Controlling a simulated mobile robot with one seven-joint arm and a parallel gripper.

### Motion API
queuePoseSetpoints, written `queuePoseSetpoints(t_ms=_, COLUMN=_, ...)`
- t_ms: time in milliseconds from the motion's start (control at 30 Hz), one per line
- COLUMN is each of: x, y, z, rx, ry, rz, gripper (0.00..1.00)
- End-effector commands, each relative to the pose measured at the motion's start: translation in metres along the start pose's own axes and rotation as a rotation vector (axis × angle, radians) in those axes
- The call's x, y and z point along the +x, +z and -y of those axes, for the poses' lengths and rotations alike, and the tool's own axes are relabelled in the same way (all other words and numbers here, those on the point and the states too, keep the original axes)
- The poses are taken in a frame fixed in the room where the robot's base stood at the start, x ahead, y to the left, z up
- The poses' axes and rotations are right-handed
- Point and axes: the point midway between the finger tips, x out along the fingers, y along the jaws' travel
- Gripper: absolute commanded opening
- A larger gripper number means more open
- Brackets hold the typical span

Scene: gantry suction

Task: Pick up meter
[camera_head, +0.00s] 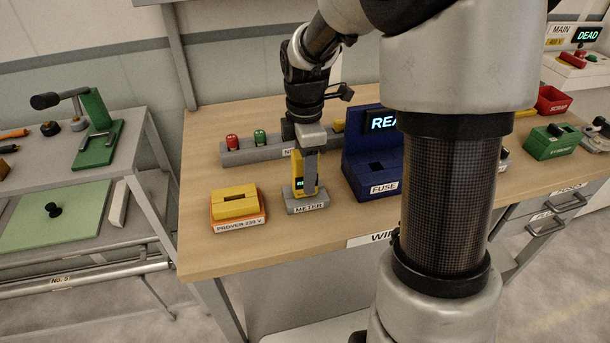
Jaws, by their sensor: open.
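The meter (298,184) is a yellow device with a small lit green display, standing upright in a grey holder labelled METER (308,205) on the wooden bench. My gripper (309,180) points down at the meter, with a grey finger in front of it that hides part of its body. The jaws are open around or right beside the meter; I cannot tell whether they touch it. The far finger is hidden.
The yellow PROVER 235 V block (236,205) stands to the left of the meter. The blue FUSE box (372,165) is close on its right. Behind is a grey rack (246,151) with red and green pieces. Bare bench (285,238) lies in front.

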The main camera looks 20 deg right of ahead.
Motion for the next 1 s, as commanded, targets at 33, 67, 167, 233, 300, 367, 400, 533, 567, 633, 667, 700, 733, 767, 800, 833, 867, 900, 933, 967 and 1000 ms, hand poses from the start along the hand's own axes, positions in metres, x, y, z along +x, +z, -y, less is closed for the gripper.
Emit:
queuePoseSetpoints(t_ms=33, x=0.002, y=0.000, z=0.000, rx=0.000, ry=0.000, rz=0.000, gripper=0.47)
queuePoseSetpoints(t_ms=67, x=0.002, y=0.000, z=0.000, rx=0.000, ry=0.000, rz=0.000, gripper=0.47)
queuePoseSetpoints(t_ms=167, x=0.001, y=0.000, z=0.000, rx=0.000, ry=0.001, rz=0.000, gripper=0.47)
queuePoseSetpoints(t_ms=233, x=0.001, y=0.000, z=0.000, rx=0.000, ry=0.000, rz=0.000, gripper=0.47)
queuePoseSetpoints(t_ms=300, x=0.001, y=0.000, z=0.000, rx=0.000, ry=0.000, rz=0.000, gripper=0.35)
queuePoseSetpoints(t_ms=367, x=0.001, y=0.000, z=0.000, rx=0.000, ry=0.000, rz=0.000, gripper=0.25)
queuePoseSetpoints(t_ms=400, x=0.001, y=0.000, z=0.000, rx=0.000, ry=0.000, rz=0.000, gripper=0.18)
queuePoseSetpoints(t_ms=533, x=0.001, y=0.000, z=0.000, rx=0.000, ry=0.001, rz=0.000, gripper=0.00)
queuePoseSetpoints(t_ms=567, x=0.001, y=0.000, z=0.000, rx=-0.001, ry=0.001, rz=0.000, gripper=0.00)
queuePoseSetpoints(t_ms=633, x=0.001, y=0.000, z=0.000, rx=-0.001, ry=0.001, rz=0.000, gripper=0.00)
queuePoseSetpoints(t_ms=667, x=0.001, y=0.000, z=0.000, rx=-0.001, ry=0.001, rz=0.000, gripper=0.00)
queuePoseSetpoints(t_ms=700, x=0.001, y=0.000, z=0.000, rx=-0.001, ry=0.001, rz=0.000, gripper=0.00)
queuePoseSetpoints(t_ms=733, x=0.000, y=0.000, z=0.000, rx=0.000, ry=0.001, rz=0.000, gripper=0.00)
queuePoseSetpoints(t_ms=767, x=-0.001, y=0.000, z=0.000, rx=-0.001, ry=0.002, rz=0.000, gripper=0.00)
queuePoseSetpoints(t_ms=800, x=-0.004, y=0.000, z=-0.001, rx=0.000, ry=0.002, rz=0.000, gripper=0.00)
queuePoseSetpoints(t_ms=833, x=-0.007, y=0.000, z=-0.001, rx=0.000, ry=0.002, rz=0.000, gripper=0.00)
queuePoseSetpoints(t_ms=867, x=-0.011, y=0.000, z=-0.001, rx=0.000, ry=0.002, rz=0.000, gripper=0.00)
queuePoseSetpoints(t_ms=900, x=-0.018, y=0.000, z=-0.001, rx=-0.001, ry=0.004, rz=0.000, gripper=0.00)
queuePoseSetpoints(t_ms=933, x=-0.024, y=0.000, z=-0.001, rx=-0.001, ry=0.005, rz=0.000, gripper=0.00)
queuePoseSetpoints(t_ms=967, x=-0.030, y=0.000, z=-0.001, rx=-0.001, ry=0.005, rz=0.000, gripper=0.00)
queuePoseSetpoints(t_ms=1000, x=-0.039, y=0.000, z=-0.001, rx=-0.001, ry=0.006, rz=0.000, gripper=0.00)
